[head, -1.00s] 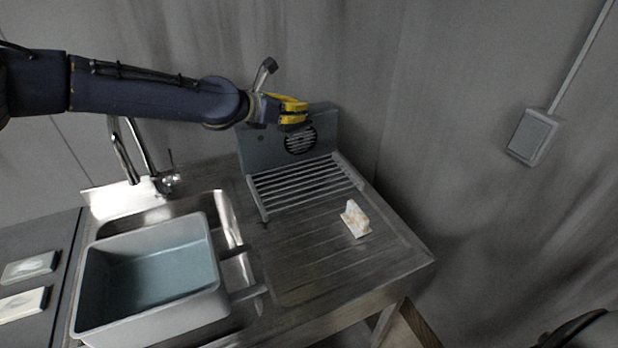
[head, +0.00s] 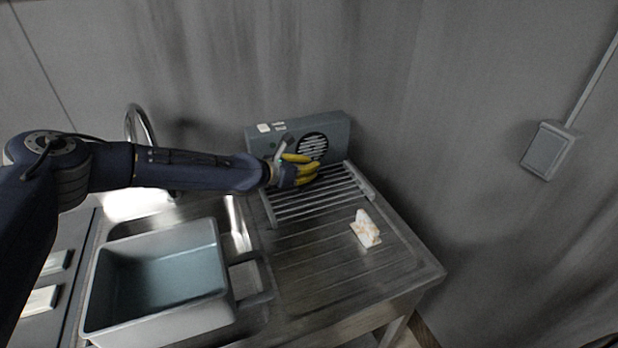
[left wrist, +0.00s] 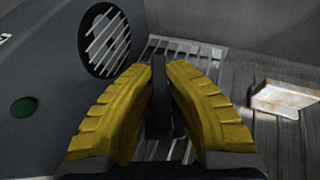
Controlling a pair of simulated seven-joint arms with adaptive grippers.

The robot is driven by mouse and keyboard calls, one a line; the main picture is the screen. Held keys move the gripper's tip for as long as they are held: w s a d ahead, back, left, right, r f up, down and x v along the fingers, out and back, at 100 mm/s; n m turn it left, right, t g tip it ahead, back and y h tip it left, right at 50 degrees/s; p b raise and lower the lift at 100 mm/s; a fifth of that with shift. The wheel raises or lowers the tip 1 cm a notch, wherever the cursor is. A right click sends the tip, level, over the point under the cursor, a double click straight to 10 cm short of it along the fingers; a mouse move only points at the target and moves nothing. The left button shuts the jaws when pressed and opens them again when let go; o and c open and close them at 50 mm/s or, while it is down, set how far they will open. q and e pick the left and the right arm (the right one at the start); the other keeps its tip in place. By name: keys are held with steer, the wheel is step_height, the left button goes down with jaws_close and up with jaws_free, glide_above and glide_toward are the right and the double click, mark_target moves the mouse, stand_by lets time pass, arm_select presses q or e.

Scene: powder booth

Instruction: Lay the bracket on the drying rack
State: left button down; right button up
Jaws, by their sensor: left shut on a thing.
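My left gripper (head: 312,168) has yellow fingers and reaches in over the back left part of the drying rack (head: 330,196), in front of the fan unit. In the left wrist view the fingers (left wrist: 160,85) are shut on a dark, narrow piece, the bracket (left wrist: 159,100), which stands upright between them. The slats of the rack (left wrist: 190,48) show behind and below it. The bracket is mostly hidden by the fingers, and I cannot tell whether it touches the slats. In the head view I cannot make the bracket out. My right gripper is not in view.
A grey fan unit (head: 262,146) with a round grille stands behind the rack. A grey tub (head: 160,322) sits in the sink at left. The drainboard's front is clear.

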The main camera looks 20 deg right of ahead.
arm_select(q)
steer(key=shift+f, duration=1.85)
steer(key=shift+f, duration=0.2)
steer(key=c, duration=1.5)
jaws_free()
steer(key=shift+r, duration=0.15)
steer(key=v, duration=1.2)
